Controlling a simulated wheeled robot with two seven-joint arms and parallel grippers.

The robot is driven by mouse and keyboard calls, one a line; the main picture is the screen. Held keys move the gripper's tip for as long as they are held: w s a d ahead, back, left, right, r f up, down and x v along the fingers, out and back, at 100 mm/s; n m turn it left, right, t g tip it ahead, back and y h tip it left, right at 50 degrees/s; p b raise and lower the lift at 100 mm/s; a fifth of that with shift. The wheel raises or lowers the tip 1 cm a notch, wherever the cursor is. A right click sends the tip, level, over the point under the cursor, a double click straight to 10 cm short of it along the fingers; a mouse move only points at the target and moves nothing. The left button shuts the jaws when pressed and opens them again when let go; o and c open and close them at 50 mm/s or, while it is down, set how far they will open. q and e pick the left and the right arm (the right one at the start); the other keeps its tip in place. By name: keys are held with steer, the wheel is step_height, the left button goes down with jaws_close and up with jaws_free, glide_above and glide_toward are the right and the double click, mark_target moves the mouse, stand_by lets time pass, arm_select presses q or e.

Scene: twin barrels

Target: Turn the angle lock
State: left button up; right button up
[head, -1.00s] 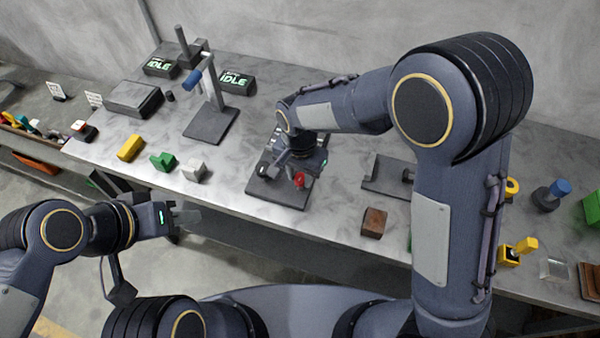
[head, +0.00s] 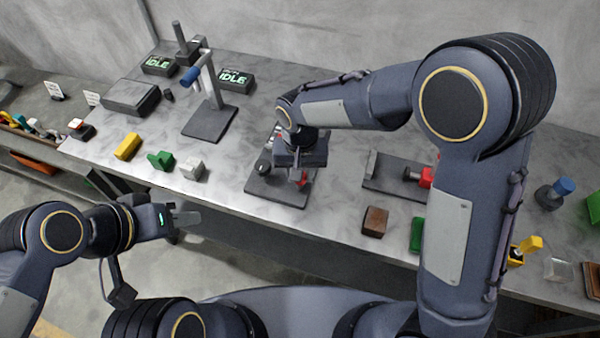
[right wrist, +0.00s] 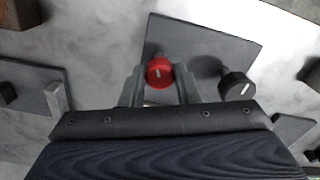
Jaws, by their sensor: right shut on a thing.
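A dark plate (head: 257,187) stands near the front edge of the table with a red knob (head: 301,176) and a black knob (head: 263,167) on it. In the right wrist view the red knob (right wrist: 160,72) has a short pale mark, and the black knob (right wrist: 237,86) has a slanted white mark. My right gripper (right wrist: 160,82) has a finger on each side of the red knob and is shut on it. In the head view the gripper's body partly hides the knob. My left gripper (head: 188,217) is empty, off the table's front edge; its finger gap is unclear.
A stand with a blue-handled lever (head: 190,77) and two boxes reading IDLE (head: 236,79) are at the back left. Yellow (head: 127,146), green (head: 160,160) and white (head: 192,169) blocks lie left. A brown block (head: 375,221) and another plate (head: 385,186) are right.

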steer(key=n+b, duration=0.1)
steer(key=n, duration=0.5)
steer(key=shift+n, duration=0.3)
steer(key=n, duration=0.6)
steer(key=shift+w+d, duration=0.1)
stand_by(0.3)
steer(key=o, duration=1)
steer(key=shift+r, duration=0.1)
step_height(320, 180, up, 8)
steer(key=shift+f+b, duration=0.15)
steer(key=shift+b, duration=0.25)
